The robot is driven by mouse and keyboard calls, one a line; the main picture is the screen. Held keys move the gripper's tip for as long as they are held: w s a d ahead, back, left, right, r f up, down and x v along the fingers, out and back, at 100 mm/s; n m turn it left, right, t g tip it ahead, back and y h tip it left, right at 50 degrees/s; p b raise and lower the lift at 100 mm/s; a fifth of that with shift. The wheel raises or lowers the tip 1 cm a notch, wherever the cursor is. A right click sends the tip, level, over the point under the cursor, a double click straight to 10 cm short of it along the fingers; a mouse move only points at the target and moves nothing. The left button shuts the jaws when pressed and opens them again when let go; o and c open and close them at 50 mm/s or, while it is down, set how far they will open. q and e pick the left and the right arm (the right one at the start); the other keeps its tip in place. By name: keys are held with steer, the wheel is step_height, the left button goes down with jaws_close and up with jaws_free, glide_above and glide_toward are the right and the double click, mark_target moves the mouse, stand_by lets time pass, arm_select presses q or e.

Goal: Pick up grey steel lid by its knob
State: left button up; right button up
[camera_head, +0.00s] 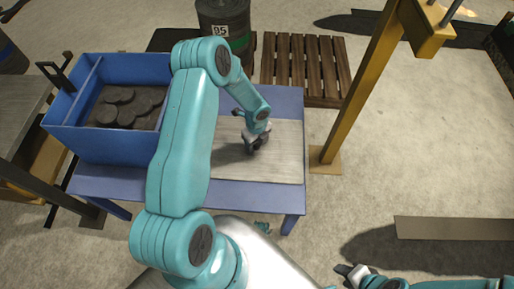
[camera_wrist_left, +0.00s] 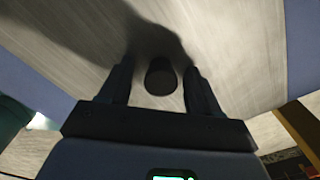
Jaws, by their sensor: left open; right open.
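The grey steel lid (camera_head: 284,160) is a flat brushed plate lying on the blue table (camera_head: 120,182). It also fills much of the left wrist view (camera_wrist_left: 235,50). Its knob (camera_wrist_left: 160,77) is a short dark cylinder; in the head view my gripper hides it. My left gripper (camera_head: 254,147) is over the lid, pointing down, with its fingers open. In the left wrist view the knob lies between the two dark fingers, with a gap on each side. My right gripper (camera_head: 352,271) is open and empty at the bottom of the head view, away from the table.
A blue bin (camera_head: 100,146) holding several dark discs (camera_head: 125,100) stands left of the lid. A yellow post (camera_head: 357,90) rises just right of the table. A drum (camera_head: 222,20) and wooden pallet (camera_head: 305,65) are behind. Open floor lies to the right.

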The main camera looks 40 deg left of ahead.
arm_select(q)
jaws_close()
steer(key=shift+w, duration=0.1)
